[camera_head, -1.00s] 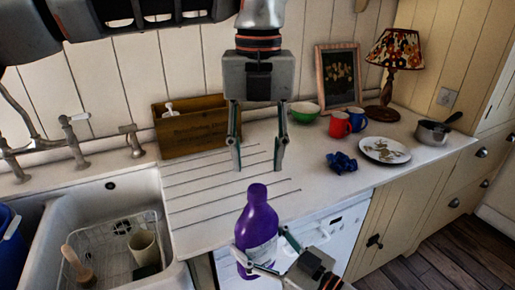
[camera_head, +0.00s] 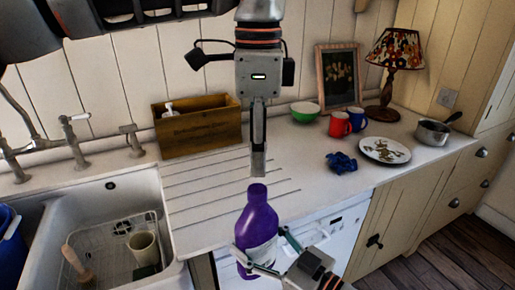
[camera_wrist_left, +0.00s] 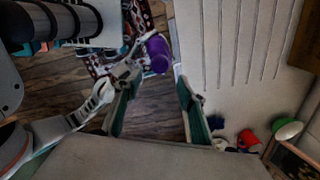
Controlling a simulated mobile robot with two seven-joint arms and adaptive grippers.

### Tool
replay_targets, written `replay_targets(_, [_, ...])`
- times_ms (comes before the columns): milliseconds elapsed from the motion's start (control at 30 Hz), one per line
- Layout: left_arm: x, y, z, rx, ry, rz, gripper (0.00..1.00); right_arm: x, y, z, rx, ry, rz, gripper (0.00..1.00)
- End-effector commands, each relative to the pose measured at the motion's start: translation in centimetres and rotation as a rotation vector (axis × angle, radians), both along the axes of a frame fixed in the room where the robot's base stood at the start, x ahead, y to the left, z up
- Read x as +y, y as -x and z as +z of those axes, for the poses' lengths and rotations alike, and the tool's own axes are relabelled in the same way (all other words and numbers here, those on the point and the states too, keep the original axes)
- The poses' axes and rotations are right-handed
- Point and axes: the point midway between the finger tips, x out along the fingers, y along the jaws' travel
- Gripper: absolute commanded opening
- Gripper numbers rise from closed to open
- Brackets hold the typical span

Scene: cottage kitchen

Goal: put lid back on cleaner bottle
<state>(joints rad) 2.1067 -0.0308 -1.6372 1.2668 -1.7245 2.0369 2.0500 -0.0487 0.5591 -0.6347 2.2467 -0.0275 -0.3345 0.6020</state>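The purple cleaner bottle (camera_head: 257,222) stands nearly upright in front of the counter edge, held in the air. My right gripper (camera_head: 264,245) has its fingers on both sides of the bottle's lower body. My left gripper (camera_head: 258,168) points down just above the bottle's top, seen edge-on in the head view. In the left wrist view my left gripper (camera_wrist_left: 160,80) has its fingers wide apart with nothing visible between them. The bottle (camera_wrist_left: 158,52) shows beyond the fingertips there. I cannot make out a separate lid in either view.
The counter (camera_head: 210,215) has a wooden box (camera_head: 198,128), a green bowl (camera_head: 305,112), red mug (camera_head: 340,125), blue mug (camera_head: 357,119), crumpled blue item (camera_head: 342,162), plate (camera_head: 385,150) and saucepan (camera_head: 432,133). The sink (camera_head: 75,205) is at left. The ridged drainer is clear.

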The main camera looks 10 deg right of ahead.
Motion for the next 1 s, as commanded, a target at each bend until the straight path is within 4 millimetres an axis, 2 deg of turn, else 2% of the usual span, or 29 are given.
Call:
replay_targets(467, [0.0,0.0,-0.2,0.001,-0.001,0.029,0.40,0.0,0.0,0.1,-0.002,-0.002,0.000,0.06])
replay_targets(567, [0.0,0.1,-1.0,0.004,-0.002,0.027,0.40,0.0,0.0,0.1,-0.002,-0.002,0.000,0.06])
replay_targets(1000, [0.1,0.0,-6.9,0.002,-0.001,0.029,0.40,0.0,0.0,0.1,-0.002,-0.002,0.000,0.06])
